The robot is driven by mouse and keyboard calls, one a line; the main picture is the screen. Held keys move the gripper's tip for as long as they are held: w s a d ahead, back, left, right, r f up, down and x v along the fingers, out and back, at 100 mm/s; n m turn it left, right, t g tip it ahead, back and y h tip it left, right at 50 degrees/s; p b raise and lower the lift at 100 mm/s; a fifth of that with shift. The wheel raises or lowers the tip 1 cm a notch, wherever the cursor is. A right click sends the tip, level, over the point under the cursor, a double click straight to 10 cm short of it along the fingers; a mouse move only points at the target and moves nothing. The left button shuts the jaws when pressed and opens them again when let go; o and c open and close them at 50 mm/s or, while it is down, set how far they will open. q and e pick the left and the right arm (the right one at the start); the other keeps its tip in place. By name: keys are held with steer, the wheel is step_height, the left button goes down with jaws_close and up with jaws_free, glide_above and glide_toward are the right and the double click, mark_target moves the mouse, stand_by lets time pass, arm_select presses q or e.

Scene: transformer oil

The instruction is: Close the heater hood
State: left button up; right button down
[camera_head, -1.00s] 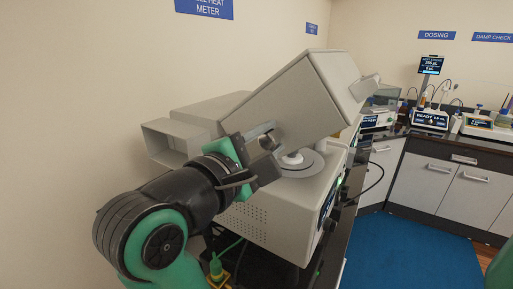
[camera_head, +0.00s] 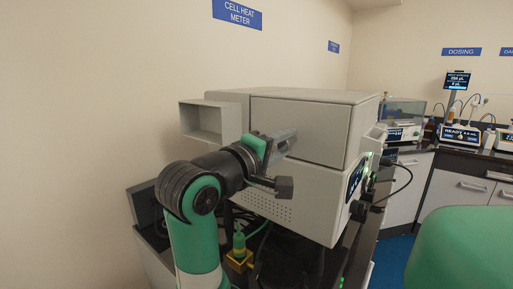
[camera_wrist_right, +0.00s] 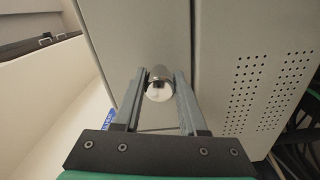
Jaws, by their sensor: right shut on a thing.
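The heater hood (camera_head: 308,127) is the large grey upper box of the heater, and it lies level. It meets the perforated lower body (camera_head: 330,209) along a thin seam, and I see no clear gap there. My right gripper (camera_head: 288,163) is at the hood's near side. In the right wrist view my right gripper (camera_wrist_right: 160,90) has its fingers on both sides of a round metal knob (camera_wrist_right: 160,83), shut on it. The knob sits on the hood side (camera_wrist_right: 150,30) of the seam. The inside of the heater is hidden. My left gripper is not in view.
A grey open-ended box (camera_head: 208,121) sticks out at the heater's left. A yellow fitting with a green cable (camera_head: 238,258) stands below my right arm. Dosing instruments (camera_head: 460,134) stand on the counter at the right, and a black cable loops beside the heater.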

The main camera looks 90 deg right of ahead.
steer(key=shift+c, duration=2.3)
jaws_free()
steer(key=shift+r, duration=0.1)
steer(key=p+v, duration=0.2)
steer(key=v, duration=0.9)
steer(key=shift+a, duration=0.25)
steer(key=shift+w, duration=0.15)
